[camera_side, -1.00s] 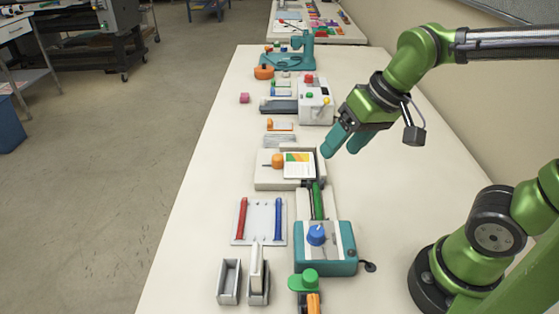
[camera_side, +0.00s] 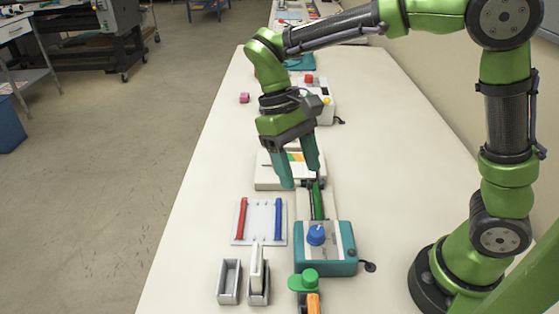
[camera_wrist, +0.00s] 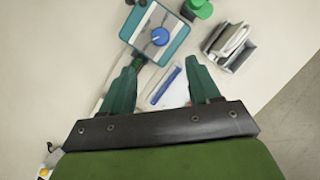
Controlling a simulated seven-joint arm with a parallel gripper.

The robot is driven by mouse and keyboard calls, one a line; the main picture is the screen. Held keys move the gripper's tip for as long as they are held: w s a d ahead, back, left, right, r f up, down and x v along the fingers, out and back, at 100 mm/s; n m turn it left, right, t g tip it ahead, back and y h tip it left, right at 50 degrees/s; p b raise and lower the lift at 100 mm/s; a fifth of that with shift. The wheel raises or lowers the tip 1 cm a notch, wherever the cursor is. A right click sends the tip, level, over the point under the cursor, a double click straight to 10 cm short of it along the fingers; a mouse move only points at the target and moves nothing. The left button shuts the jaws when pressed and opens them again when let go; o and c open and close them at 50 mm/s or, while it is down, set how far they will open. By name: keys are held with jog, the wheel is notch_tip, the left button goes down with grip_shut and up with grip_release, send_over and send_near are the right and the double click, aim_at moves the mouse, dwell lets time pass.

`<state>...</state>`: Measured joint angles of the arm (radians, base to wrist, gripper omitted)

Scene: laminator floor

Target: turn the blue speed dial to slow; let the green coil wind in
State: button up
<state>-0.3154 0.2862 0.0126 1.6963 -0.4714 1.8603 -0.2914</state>
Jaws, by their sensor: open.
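The blue speed dial (camera_side: 317,235) sits on top of a teal and white machine (camera_side: 327,263); the dial also shows in the wrist view (camera_wrist: 160,36). Its setting is too small to read. The green coil (camera_side: 318,201) lies in a narrow channel running from the machine toward the white unit behind it. My gripper (camera_side: 300,180) is open and empty, fingers pointing down above the white unit and the coil's far end, apart from the dial. In the wrist view my gripper (camera_wrist: 163,85) has its fingers spread, with the machine beyond the tips.
A pale tray (camera_side: 260,222) with a red and a blue coil stands left of the channel. Grey holders (camera_side: 229,281) and a green-topped tool (camera_side: 304,281) stand near the front. The white unit (camera_side: 268,172) is partly hidden by my gripper. The table right of the machine is mostly clear.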

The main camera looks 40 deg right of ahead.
aim_at(316, 231)
jog(key=x, duration=1.3)
jog(key=shift+f, duration=0.2)
jog(key=shift+c, duration=0.2)
jog(key=c, duration=0.9)
